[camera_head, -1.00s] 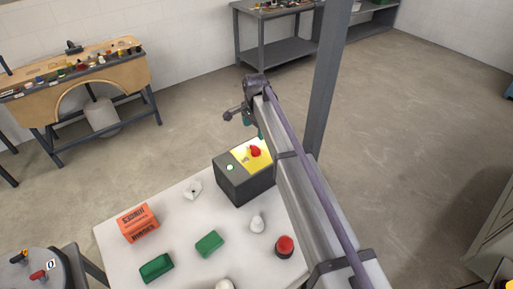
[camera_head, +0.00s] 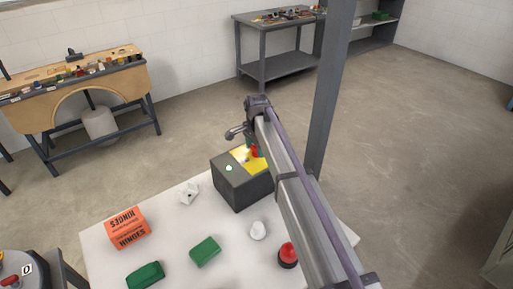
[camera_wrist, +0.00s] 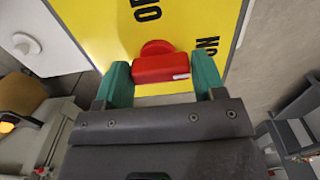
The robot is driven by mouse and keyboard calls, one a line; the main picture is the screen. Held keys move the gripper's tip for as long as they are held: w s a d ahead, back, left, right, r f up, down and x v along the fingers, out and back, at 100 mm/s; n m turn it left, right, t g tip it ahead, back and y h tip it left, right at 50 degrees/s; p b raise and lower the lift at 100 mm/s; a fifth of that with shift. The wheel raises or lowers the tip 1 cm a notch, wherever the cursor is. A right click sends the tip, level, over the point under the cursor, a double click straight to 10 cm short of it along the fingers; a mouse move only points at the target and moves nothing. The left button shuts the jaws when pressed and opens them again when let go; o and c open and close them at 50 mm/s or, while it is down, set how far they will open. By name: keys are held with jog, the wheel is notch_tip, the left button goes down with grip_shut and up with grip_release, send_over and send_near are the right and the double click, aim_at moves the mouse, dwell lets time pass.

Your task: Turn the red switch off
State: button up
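The red switch (camera_wrist: 160,69) sits on a yellow plate (camera_wrist: 100,25) marked with black lettering, partly cut off and upside down in the wrist view. In the head view the red switch (camera_head: 254,152) is partly hidden by my arm, on top of a dark grey box (camera_head: 240,188). A small light green lamp (camera_head: 229,168) shows on the same box top. My gripper (camera_wrist: 162,76) has its green fingers apart, one on each side of the red handle. Narrow gaps seem to remain; contact is unclear. In the head view my gripper is mostly hidden behind the arm.
The box stands on a white table (camera_head: 180,225). A grey post (camera_head: 328,100) rises behind my arm.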

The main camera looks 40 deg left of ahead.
jog(key=c, duration=0.5)
jog(key=shift+o, duration=0.2)
jog(key=shift+n, duration=0.4)
jog(key=n, duration=0.3)
jog(key=shift+n, duration=0.3)
jog(key=n, duration=0.3)
jog(key=shift+n, duration=0.3)
jog(key=n, duration=0.5)
jog(key=shift+s, duration=0.1)
jog(key=shift+d+n, duration=0.1)
jog(key=shift+n, duration=2.4)
